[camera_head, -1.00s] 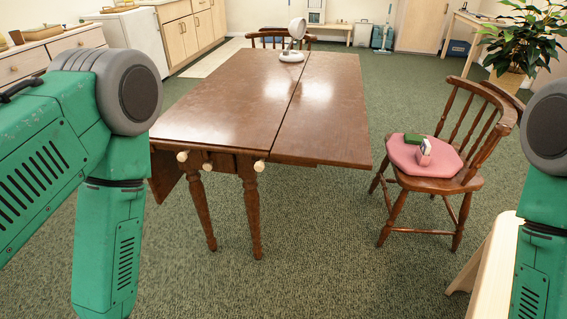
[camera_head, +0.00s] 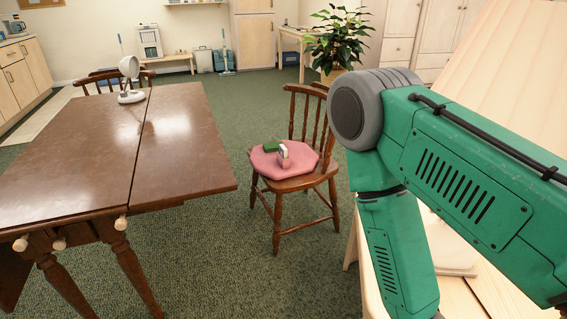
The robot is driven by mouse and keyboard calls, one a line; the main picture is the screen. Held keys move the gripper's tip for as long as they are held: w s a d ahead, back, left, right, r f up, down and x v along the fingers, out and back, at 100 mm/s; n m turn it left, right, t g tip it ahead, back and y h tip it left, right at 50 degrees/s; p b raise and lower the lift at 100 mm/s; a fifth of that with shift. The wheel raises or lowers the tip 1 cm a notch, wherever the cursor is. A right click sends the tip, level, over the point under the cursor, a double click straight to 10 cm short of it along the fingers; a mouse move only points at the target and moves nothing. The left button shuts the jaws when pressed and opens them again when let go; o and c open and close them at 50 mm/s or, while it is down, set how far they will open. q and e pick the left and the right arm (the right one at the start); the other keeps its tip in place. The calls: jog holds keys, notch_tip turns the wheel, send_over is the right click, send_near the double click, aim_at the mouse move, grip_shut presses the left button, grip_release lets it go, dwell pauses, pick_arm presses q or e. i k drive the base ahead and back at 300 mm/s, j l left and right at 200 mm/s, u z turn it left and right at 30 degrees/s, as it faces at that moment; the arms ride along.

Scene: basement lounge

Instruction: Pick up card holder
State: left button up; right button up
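Small items lie on the pink cushion (camera_head: 308,166) of a wooden chair (camera_head: 302,184) in the middle of the view. One is a small upright piece (camera_head: 284,157), pink with a white side, that may be the card holder. Beside it, to the left, lies a flat dark green item (camera_head: 271,147). My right arm comes in from the right, and its forearm hangs down right of the chair. Its gripper is below the picture's edge. My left arm and gripper are out of view.
A brown drop-leaf table (camera_head: 95,150) stands at the left with a white fan-like device (camera_head: 130,80) on it. Green carpet lies open between table and chair. A light wooden table (camera_head: 368,290) with a pale lampshade (camera_head: 520,60) is at the right. A potted plant (camera_head: 340,42) stands behind.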

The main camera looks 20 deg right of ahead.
aim_at(285, 164)
jog(key=i+j+z, duration=0.1)
jog(key=z, duration=2.5)
jog(key=j+z, duration=0.1)
jog(key=j, duration=0.45)
jog(key=k+j+z, duration=0.1)
jog(key=j, duration=0.5)
jog(key=k+j+z, duration=0.1)
jog(key=j, duration=1.7)
